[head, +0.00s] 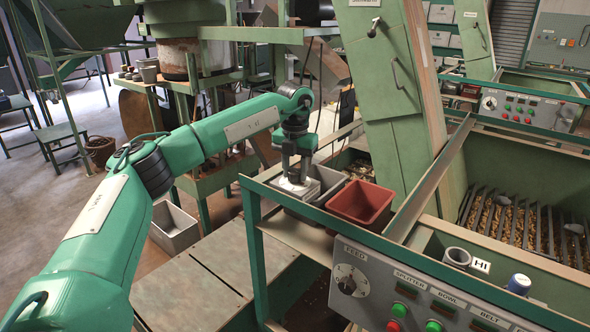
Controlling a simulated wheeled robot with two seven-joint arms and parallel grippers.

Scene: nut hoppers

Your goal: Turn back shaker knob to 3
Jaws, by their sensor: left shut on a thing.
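My left gripper (297,178) points down at the near table's left end and is shut on a pale grey thing (296,188), partly hidden by the fingers, at a grey bin. I cannot tell whether that thing is part of the bin. A round dial knob (490,103) sits on the back control panel (530,109) at the upper right; its label and setting are too small to read. A larger black knob (347,285) on a numbered dial marked FEED is on the near panel (376,293). My left gripper is apart from both knobs. My right gripper is not in view.
A red bin (360,203) stands right of the grey bin (328,184). The near panel has red and green buttons. A tall green chute (385,100) rises between my gripper and the back panel.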

